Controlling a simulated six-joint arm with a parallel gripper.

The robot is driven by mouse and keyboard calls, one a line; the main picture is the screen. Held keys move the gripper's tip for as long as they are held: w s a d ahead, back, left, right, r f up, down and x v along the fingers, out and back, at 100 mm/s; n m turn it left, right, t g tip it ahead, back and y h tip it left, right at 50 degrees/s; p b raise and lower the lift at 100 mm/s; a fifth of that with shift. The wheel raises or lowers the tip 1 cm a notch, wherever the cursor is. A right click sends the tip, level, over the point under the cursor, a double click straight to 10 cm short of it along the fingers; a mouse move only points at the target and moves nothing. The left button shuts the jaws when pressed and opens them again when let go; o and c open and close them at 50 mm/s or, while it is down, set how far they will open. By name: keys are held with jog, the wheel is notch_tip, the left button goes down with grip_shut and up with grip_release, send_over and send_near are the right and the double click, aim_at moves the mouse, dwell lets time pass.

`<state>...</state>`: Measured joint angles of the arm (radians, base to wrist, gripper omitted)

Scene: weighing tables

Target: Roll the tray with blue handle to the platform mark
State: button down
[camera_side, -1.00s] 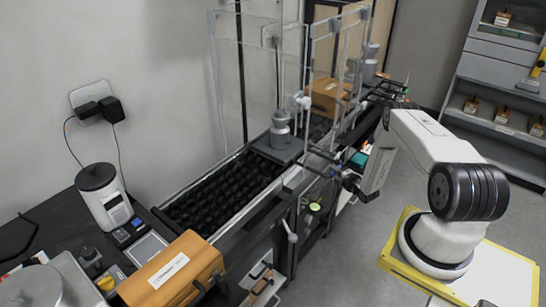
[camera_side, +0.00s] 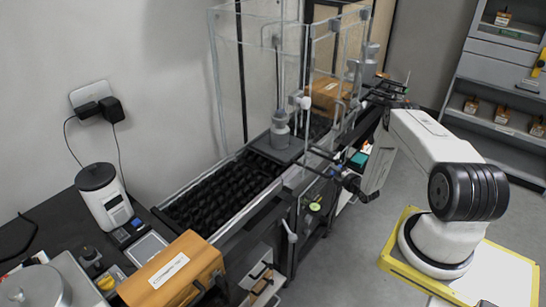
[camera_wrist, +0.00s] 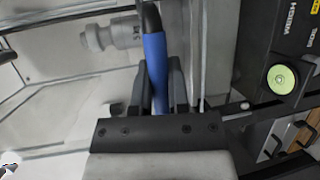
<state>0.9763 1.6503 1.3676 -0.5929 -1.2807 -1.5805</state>
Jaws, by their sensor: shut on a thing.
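The tray (camera_side: 262,150) is a dark grey plate on the black roller conveyor (camera_side: 215,195), at the glass enclosure's near end. A grey bottle-shaped weight (camera_side: 280,138) stands upright on it. My gripper (camera_side: 338,174) is beside the conveyor's right edge, level with the tray. In the wrist view my gripper (camera_wrist: 160,88) is shut on the blue handle (camera_wrist: 157,75), which runs between its two dark fingers. The weight (camera_wrist: 115,35) shows there too, lying sideways in the picture. I cannot make out the platform mark in either view.
Clear glass panels (camera_side: 225,70) rise on both sides of the line behind the tray. A brown box (camera_side: 328,92) and another grey weight (camera_side: 370,65) stand further back. Bare rollers lie in front of the tray. A brown case (camera_side: 175,270) sits at the near end.

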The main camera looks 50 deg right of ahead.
jog(key=shift+d, duration=0.1)
jog(key=shift+d, duration=2.4)
jog(key=c, duration=0.6)
grip_release()
jog(key=shift+s, duration=0.1)
notch_tip(320, 180, up, 8)
jog(key=s+a, duration=0.1)
jog(key=s, duration=0.1)
jog(key=shift+s+f, duration=0.2)
jog(key=shift+s, duration=0.05)
